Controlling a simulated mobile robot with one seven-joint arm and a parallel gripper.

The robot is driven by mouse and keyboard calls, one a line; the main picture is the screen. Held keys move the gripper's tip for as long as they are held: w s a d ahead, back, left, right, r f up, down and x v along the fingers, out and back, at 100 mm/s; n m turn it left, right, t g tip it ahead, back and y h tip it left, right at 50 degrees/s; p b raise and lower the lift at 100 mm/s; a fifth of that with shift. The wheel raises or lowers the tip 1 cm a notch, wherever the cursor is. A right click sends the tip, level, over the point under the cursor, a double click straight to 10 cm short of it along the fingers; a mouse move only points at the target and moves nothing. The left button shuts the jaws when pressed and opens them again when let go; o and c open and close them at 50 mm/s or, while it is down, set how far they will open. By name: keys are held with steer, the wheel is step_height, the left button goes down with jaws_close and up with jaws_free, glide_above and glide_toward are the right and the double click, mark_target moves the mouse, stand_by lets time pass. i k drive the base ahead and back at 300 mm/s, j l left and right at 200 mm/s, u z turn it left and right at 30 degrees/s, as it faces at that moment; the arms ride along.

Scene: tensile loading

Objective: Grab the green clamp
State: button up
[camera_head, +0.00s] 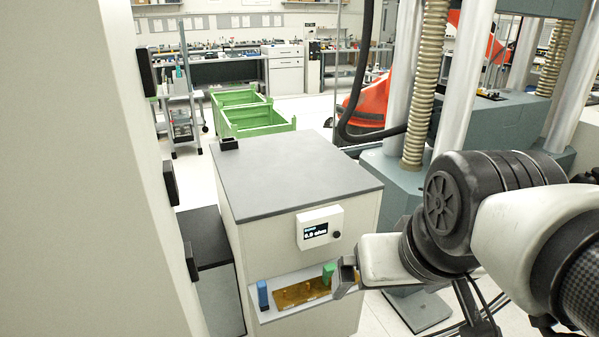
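The green clamp (328,273) stands upright at the right end of a shelf recess in the front of a white cabinet. My gripper (345,276) reaches in from the right, with its fingers just right of the clamp. The fingers look very close to the clamp, but I cannot tell whether they touch it. The view is from the side, so the gap between the fingers is not clear. A blue clamp (262,295) stands at the left end of the same shelf. A brown-gold plate (300,291) lies between the two clamps.
The cabinet has a grey top (290,172) and a small display box (320,227) above the recess. Steel columns (466,75) of a large machine stand behind my arm. A pale wall panel (80,180) fills the left. Green crates (255,119) stand farther back.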

mark_target(328, 270)
steer(key=i+l+u, duration=0.15)
steer(key=i+l, duration=0.15)
steer(key=k, duration=0.6)
steer(key=i, duration=0.5)
steer(key=k+u, duration=0.3)
steer(key=k+j+u, duration=0.1)
steer(key=u, duration=0.25)
steer(key=l+u, duration=0.25)
steer(key=u, duration=0.2)
steer(key=k+l+u, duration=0.2)
steer(key=u, duration=0.25)
steer(key=k+l, duration=0.1)
steer(key=l, duration=0.25)
